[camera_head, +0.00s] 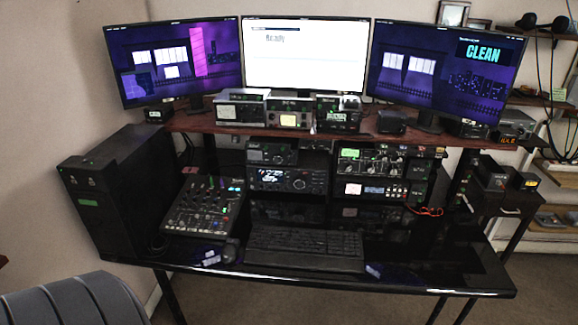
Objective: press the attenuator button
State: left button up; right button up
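Several radio units stand under the shelf at the back of the desk. A black radio with a lit display and a round knob (288,180) is in the middle, with a smaller unit (271,153) on top of it. To the right, a unit with a green-lit panel (368,160) stands above one with a lit white display (370,189). The buttons are too small to read, so I cannot tell which is the attenuator button. Neither of my grippers is in view.
A keyboard (305,246) lies on the glossy black desk (430,262) before the radios. A mixer (205,204) and black computer tower (120,180) stand left. Three monitors and more units sit on the wooden shelf (225,127). A grey padded chair (70,300) is lower left.

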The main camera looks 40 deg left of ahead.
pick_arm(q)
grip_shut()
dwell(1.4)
